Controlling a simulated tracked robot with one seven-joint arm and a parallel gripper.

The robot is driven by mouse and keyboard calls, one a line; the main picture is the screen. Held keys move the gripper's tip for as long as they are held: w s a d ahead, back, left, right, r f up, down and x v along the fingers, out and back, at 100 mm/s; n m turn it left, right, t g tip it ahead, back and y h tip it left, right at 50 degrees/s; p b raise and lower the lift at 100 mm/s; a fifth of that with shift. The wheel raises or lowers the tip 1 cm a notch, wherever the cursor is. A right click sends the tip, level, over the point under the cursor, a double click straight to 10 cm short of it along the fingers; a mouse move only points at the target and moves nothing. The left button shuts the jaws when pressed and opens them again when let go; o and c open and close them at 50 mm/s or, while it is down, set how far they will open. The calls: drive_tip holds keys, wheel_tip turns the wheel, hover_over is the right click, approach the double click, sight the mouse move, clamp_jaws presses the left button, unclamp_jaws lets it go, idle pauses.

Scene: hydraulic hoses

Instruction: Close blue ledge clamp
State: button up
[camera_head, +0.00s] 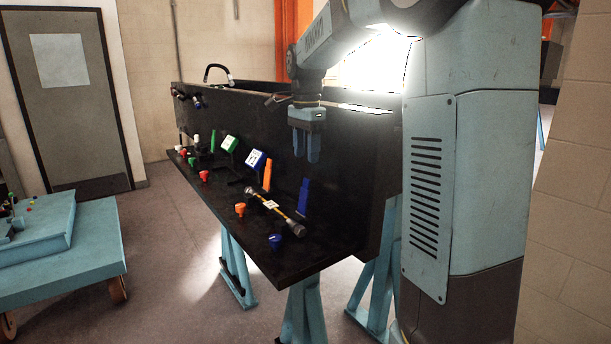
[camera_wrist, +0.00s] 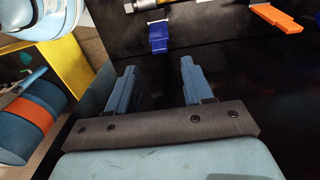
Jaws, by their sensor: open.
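The blue ledge clamp (camera_head: 304,197) shows its blue lever raised upright from the black ledge, near the right end of a short hose (camera_head: 280,214). The blue lever also shows at the top of the wrist view (camera_wrist: 160,38). My gripper (camera_head: 307,158) points down above and behind the ledge, higher than the blue lever and apart from it. In the wrist view its two blue fingers (camera_wrist: 154,68) are spread with nothing between them, and the blue lever lies beyond the gap. The lower part of the clamp is hard to make out.
An orange lever (camera_head: 267,175) stands left of the blue one. A blue knob (camera_head: 275,241) and an orange knob (camera_head: 239,210) sit along the ledge's front (camera_head: 262,262). Green and blue tags stand further left. A dark panel rises behind the ledge. A blue cart (camera_head: 85,268) stands at far left.

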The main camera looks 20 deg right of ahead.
sight(306, 178)
wheel_tip(306, 178, down, 7)
idle(0.3)
clamp_jaws()
idle(0.6)
